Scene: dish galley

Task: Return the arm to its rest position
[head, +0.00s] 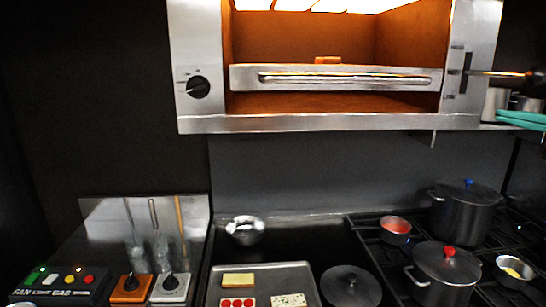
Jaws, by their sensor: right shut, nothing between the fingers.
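My left gripper is not in view.
The steel grill (330,123) with its glowing orange inside hangs on the wall. Below stand a tray (216,290) with food, a dark lid (350,287), a steel bowl (245,230), a red-knobbed pot (446,272) and a blue-knobbed pot (466,212). The left wall is clear.

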